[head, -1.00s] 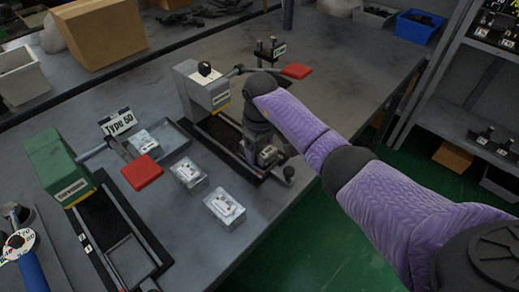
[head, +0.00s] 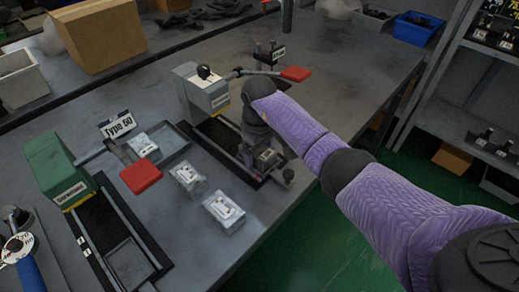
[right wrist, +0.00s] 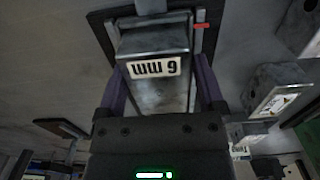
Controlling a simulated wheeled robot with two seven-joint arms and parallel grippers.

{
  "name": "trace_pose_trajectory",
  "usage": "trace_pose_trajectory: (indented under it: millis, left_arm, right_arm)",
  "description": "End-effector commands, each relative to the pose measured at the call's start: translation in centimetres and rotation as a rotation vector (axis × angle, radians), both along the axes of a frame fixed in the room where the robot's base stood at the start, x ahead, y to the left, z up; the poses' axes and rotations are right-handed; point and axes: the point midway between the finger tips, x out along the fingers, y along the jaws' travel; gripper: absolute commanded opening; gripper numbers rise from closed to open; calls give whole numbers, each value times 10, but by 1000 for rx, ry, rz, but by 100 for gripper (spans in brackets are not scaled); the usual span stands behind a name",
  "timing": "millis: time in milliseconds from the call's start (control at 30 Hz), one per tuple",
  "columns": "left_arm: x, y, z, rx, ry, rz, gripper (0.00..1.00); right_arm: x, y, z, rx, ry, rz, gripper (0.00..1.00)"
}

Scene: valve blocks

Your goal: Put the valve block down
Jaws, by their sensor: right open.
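Two small light-grey valve blocks stand on the bench in the head view, one (head: 187,175) behind the other (head: 224,209). My right gripper (head: 264,158) points down at the near end of the dark fixture in front of the grey machine (head: 203,88). In the right wrist view the right gripper (right wrist: 160,95) is open, its purple fingers apart. A grey body with an upside-down "mm" label (right wrist: 155,68) shows between the fingers; I cannot tell whether they touch it. My left gripper is not in view.
A green machine (head: 60,170) with its own dark fixture and red-ended lever (head: 141,176) stands at left. Behind the valve blocks is a shallow grey tray (head: 180,153) holding another block. A cardboard box (head: 100,35) stands at the back left.

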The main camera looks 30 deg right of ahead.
Motion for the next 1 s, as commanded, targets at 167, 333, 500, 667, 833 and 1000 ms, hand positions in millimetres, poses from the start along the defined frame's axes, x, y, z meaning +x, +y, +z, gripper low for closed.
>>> trace_pose_trajectory:
  millis: [167,333,500,667,833,1000]
  left_arm:
    - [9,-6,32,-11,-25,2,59]
    - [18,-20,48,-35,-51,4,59]
    - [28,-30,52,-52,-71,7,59]
    - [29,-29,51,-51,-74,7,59]
    - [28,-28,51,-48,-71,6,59]
    - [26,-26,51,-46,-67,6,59]
  right_arm:
    - [2,0,64,3,-11,1,100]
    - [2,0,105,1,-12,0,100]
    - [2,-1,121,1,-11,0,100]
    - [2,-1,121,2,-11,-1,100]
    - [2,-1,121,2,-11,-1,100]
    - [2,-1,121,1,-12,-1,100]
